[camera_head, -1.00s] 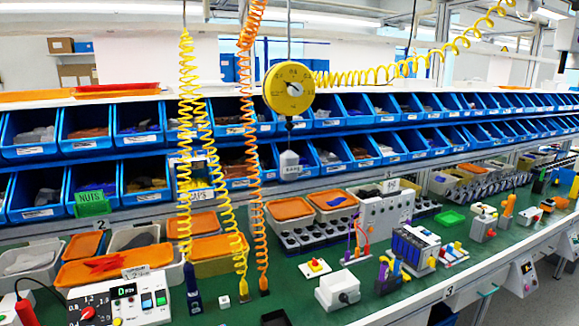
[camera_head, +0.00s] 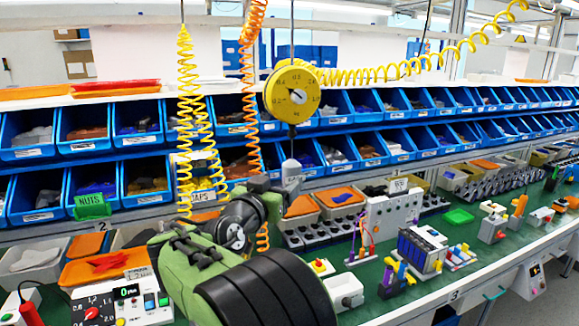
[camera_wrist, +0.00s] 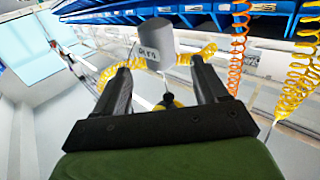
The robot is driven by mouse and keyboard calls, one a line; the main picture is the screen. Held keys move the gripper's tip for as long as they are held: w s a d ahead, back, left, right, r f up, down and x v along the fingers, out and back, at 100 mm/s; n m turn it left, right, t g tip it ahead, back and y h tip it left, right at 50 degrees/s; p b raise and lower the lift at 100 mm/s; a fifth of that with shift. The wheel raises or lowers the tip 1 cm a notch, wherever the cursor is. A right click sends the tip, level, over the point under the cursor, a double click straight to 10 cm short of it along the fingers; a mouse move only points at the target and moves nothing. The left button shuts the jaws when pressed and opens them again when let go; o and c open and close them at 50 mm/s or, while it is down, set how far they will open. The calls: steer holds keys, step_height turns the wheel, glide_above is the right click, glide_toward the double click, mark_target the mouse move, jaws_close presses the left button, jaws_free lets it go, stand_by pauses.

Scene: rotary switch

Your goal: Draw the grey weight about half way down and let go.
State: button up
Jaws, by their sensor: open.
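The grey weight (camera_head: 292,172) is a small cylinder with a pale label, hanging below the round yellow dial (camera_head: 292,95) on the overhead cable. In the wrist view the weight (camera_wrist: 157,45) hangs upright in the picture's upper middle, in line with the gap between my fingers. My gripper (camera_wrist: 161,68) is open, with one black finger on each side of that gap. I see clear space between the fingers and cannot tell whether either touches the weight. In the head view my gripper (camera_head: 284,188) is just below the weight, partly hidden by my own arm.
Yellow coiled hoses (camera_head: 187,120) and an orange coiled hose (camera_head: 249,90) hang left of the weight, the orange one close to my wrist. Blue bins (camera_head: 137,130) line the back. The green bench (camera_head: 375,305) below carries trays, switch boxes and fixtures.

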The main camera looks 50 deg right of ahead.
mark_target(288, 175)
steer(key=p+x, duration=0.2)
steer(key=x, duration=0.5)
steer(key=shift+w+d, duration=0.1)
steer(key=shift+d, duration=0.3)
steer(key=shift+a, duration=0.1)
